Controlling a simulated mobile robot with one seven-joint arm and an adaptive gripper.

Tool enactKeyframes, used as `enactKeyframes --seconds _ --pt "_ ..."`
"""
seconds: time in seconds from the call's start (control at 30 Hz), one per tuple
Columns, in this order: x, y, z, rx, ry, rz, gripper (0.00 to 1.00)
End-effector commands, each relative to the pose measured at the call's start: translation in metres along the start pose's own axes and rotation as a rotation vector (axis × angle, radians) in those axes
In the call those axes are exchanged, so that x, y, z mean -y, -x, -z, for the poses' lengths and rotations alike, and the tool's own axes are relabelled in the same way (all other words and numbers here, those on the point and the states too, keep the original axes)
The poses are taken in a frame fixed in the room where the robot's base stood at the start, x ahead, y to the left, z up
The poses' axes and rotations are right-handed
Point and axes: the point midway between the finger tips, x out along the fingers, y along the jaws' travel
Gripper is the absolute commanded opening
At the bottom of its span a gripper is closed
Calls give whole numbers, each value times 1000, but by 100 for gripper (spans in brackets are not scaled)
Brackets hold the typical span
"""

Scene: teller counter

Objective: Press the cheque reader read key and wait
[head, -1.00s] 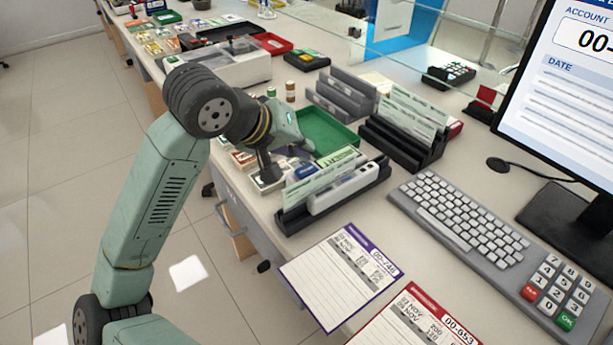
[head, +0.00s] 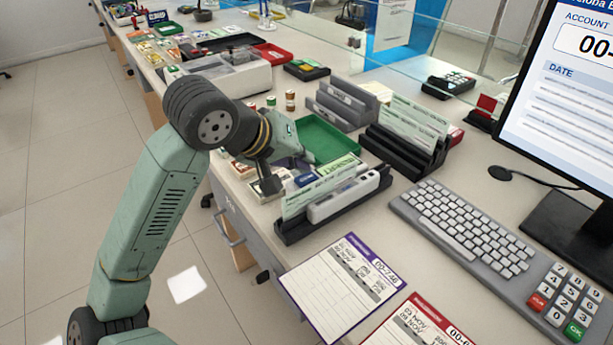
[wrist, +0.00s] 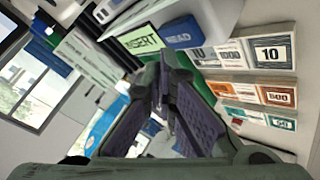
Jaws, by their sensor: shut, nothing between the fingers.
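The cheque reader (head: 347,203) has a white body on a black base, with a cheque (head: 306,199) upright in its slot. Its blue read key (head: 305,180) is beside a green display (head: 338,167) reading INSERT. In the wrist view the read key (wrist: 182,36) and the green display (wrist: 146,43) show just beyond the fingertips. My gripper (head: 306,158) is shut and empty, close behind the key; its fingers (wrist: 166,68) meet in the wrist view. I cannot tell whether they touch the reader.
A green tray (head: 327,138) and grey racks (head: 343,103) stand behind the reader. A black rack (head: 405,143) with slips is to its right. Banknote bundles (wrist: 272,54) lie near the gripper. A keyboard (head: 465,230) and paper forms (head: 343,285) are in front and to the right.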

Motion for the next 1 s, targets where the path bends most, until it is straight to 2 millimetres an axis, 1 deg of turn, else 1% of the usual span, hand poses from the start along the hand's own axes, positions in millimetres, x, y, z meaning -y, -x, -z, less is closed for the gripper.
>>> enactKeyframes --seconds 0.63,1.0 --pt "0 0 0 0 0 0 0" --pt "5 -6 -4 -1 -1 1 0"
